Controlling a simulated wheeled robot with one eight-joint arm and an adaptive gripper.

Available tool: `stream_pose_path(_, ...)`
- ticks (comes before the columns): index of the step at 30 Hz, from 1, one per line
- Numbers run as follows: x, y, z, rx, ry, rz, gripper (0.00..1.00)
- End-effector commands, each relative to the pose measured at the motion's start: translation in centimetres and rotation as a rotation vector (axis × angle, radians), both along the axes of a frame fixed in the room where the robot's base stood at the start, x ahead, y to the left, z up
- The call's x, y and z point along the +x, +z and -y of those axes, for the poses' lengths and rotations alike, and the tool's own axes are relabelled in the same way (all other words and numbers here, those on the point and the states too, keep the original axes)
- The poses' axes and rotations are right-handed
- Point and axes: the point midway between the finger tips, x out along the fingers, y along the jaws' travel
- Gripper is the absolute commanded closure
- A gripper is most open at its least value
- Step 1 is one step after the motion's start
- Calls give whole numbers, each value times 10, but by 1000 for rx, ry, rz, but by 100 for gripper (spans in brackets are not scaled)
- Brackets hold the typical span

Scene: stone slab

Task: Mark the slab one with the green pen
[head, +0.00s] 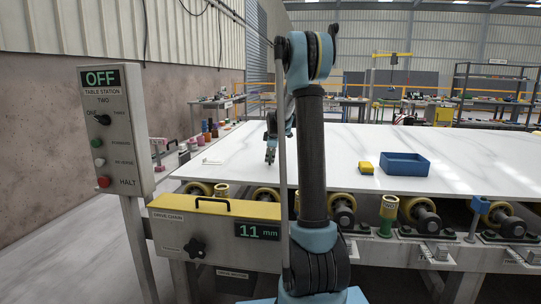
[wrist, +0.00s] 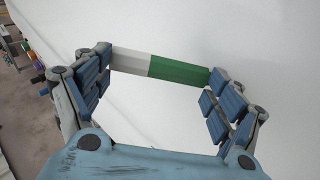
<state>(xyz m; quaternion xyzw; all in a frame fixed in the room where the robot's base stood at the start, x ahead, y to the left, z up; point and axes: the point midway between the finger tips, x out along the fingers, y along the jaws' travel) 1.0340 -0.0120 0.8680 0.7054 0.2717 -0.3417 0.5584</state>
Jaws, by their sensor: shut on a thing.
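The slab (head: 330,145) is a broad white, grey-veined sheet lying flat on the roller table; its pale surface fills much of the wrist view (wrist: 240,40). My gripper (head: 270,158) is over the left part of the slab, pointing down. In the wrist view my gripper (wrist: 160,85) is shut on the green pen (wrist: 178,70), which spans between the two fingers, white at the left and green at the right. I cannot tell whether the pen touches the slab. No green mark shows on the visible slab.
A control post (head: 113,130) reading OFF stands at left. A yellow drive-chain box (head: 215,208) fronts the table.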

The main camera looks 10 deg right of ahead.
Motion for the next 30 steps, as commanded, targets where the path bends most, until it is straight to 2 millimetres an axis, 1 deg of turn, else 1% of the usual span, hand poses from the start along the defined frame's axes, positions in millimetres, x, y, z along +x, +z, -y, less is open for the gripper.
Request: stream_pose_path(30, 7, 1, 2, 0, 0, 0, 43)
